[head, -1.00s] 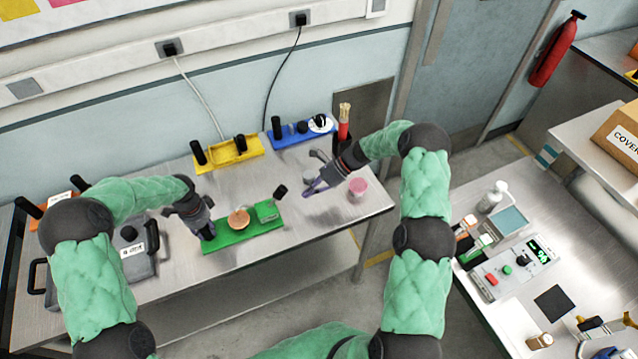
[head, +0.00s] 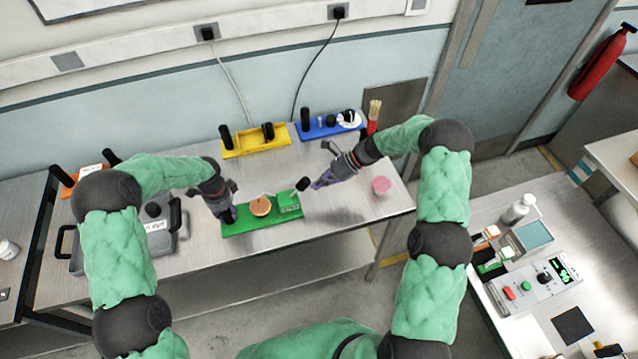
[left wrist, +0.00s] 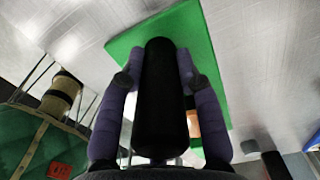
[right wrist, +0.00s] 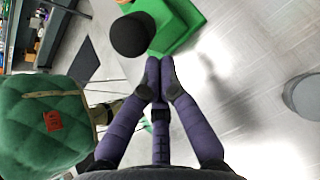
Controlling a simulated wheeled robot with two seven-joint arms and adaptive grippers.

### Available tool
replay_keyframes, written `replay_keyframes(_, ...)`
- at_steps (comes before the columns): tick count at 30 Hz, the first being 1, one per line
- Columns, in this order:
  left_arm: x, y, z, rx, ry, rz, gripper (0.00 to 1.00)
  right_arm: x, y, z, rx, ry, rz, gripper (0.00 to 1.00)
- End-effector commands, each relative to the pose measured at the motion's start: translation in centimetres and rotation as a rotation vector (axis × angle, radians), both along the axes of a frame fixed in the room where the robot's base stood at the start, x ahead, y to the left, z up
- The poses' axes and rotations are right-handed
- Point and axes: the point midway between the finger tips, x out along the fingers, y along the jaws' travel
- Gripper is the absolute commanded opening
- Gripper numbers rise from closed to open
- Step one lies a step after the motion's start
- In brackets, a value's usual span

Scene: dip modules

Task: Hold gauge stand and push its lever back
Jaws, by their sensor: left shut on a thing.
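The green stand (head: 240,228) lies on the steel bench, with an orange disc (head: 261,206), a green block (head: 288,203) and a lever ending in a black knob (head: 302,184) at its right end. I take it for the gauge stand. My left gripper (head: 229,216) is shut on the black upright post at its left end; the post (left wrist: 160,95) fills the left wrist view between the fingers. My right gripper (head: 316,186) is just right of the knob. In the right wrist view its fingertips (right wrist: 160,65) are together and empty, close beside the knob (right wrist: 130,34); contact is unclear.
Behind stand a yellow module (head: 240,152) and a blue module (head: 345,130) with a white dial. The bench front is clear.

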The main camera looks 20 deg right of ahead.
Motion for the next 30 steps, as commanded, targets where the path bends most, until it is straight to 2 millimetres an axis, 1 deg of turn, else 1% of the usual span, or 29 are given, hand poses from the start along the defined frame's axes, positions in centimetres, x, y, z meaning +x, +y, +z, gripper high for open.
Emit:
replay_keyframes(23, -0.1, 0.0, -0.1, 0.0, 0.002, -0.001, 0.0, 0.0, 0.9, 1.4, -0.146, 0.001, 0.004, 0.0)
replay_keyframes(30, -0.1, 0.0, -0.1, 0.0, 0.002, 0.0, 0.0, 0.0, 1.7, 2.5, -0.259, -0.003, 0.007, 0.0)
